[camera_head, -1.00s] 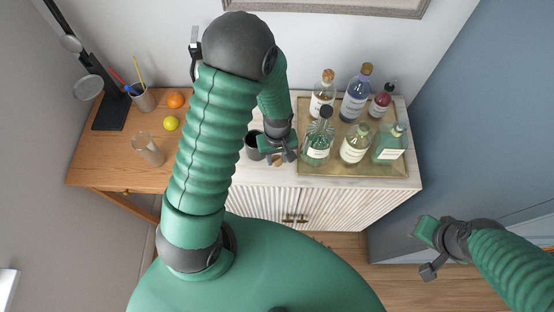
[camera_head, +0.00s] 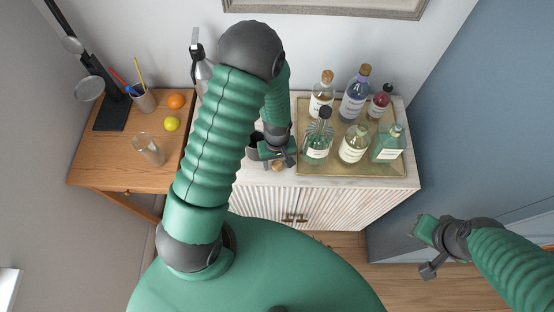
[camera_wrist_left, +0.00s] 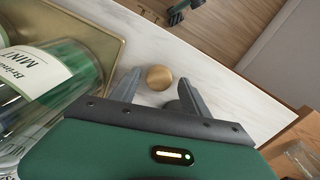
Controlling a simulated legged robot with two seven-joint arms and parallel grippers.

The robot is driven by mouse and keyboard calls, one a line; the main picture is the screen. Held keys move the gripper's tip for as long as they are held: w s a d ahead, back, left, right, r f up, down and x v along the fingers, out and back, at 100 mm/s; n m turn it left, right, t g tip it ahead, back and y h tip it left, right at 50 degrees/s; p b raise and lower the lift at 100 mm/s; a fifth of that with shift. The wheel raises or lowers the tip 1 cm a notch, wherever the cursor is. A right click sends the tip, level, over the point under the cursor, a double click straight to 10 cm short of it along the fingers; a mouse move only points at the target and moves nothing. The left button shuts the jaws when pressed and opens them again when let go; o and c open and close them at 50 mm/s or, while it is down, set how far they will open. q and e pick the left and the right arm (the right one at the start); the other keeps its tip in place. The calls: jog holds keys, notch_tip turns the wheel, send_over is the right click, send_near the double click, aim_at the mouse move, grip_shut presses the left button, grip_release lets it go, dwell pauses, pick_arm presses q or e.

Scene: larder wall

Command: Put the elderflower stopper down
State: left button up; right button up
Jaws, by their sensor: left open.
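The stopper, a round wooden knob, sits on the white cabinet top (camera_head: 248,178) near its front edge. In the head view the stopper (camera_head: 278,166) shows just in front of my left gripper (camera_head: 281,158). In the left wrist view the stopper (camera_wrist_left: 159,77) appears between the tips of the two spread grey fingers, with space on both sides. My left gripper is open and holds nothing. A pale green bottle (camera_head: 353,144) on the tray seems to have no stopper; its label is too small to read. My right gripper (camera_head: 428,250) is away at the right, its jaws unclear.
A brass tray (camera_head: 312,170) with several bottles stands right of my left gripper. A clear bottle with a mint label (camera_wrist_left: 45,75) is close in the wrist view. A wooden desk (camera_head: 110,165) adjoins at left.

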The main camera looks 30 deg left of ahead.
aim_at(278, 165)
pick_arm(q)
jog(key=shift+w+r, duration=0.1)
jog(key=shift+r, duration=0.25)
jog(key=s+d+r+m+t+b, duration=0.1)
jog(key=s+d+r+m, duration=0.15)
jog(key=r, duration=0.35)
jog(key=s+d+r+m+t, duration=0.1)
jog(key=r+m, duration=0.3)
jog(key=r, duration=0.2)
jog(key=s+d+r+m+t+b, duration=0.1)
jog(key=s+r+m, duration=0.15)
jog(key=r, duration=0.25)
jog(key=b+x, duration=0.5)
jog(key=shift+d+f, duration=0.15)
jog(key=shift+f, duration=0.1)
jog(key=shift+c, duration=0.3)
